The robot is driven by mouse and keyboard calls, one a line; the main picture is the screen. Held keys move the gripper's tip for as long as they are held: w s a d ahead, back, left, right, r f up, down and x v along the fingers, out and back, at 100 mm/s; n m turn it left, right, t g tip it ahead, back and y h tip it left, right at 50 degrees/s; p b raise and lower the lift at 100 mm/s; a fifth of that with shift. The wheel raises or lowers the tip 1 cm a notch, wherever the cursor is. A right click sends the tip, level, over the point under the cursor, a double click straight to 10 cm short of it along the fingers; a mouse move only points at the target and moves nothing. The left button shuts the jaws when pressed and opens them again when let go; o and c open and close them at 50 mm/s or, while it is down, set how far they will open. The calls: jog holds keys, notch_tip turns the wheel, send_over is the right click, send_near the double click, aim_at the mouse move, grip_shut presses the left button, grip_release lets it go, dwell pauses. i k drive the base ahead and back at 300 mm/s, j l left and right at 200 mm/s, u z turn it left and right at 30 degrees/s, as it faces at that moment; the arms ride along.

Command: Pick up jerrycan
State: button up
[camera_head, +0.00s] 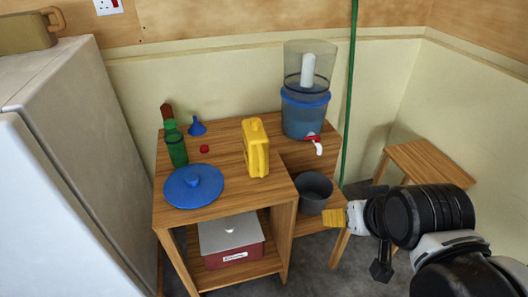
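A yellow jerrycan (256,152) stands upright on the wooden table (228,205), right of its middle. Its narrow side faces me. My gripper (334,218) is at the lower right, pointing left, with yellow at its tip. It is to the right of the jerrycan, lower in the picture, and apart from it. I see the gripper edge-on, so whether its fingers are open or shut does not show.
A blue lid (193,187), green bottle (175,147), blue funnel (197,126) and red cap (204,149) share the tabletop. A water filter (304,105) stands behind right, a grey bucket (314,192) below it. A red box (231,245) sits underneath. A white fridge (85,130) borders the left.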

aim_at(255, 139)
jog(key=i+j+z, duration=0.15)
jog(key=j, duration=0.15)
jog(key=i+j+z, duration=0.2)
jog(key=j, duration=0.15)
jog(key=i+j+z, duration=0.15)
jog(key=j, duration=0.15)
jog(key=j+z, duration=0.2)
jog(key=j, duration=0.15)
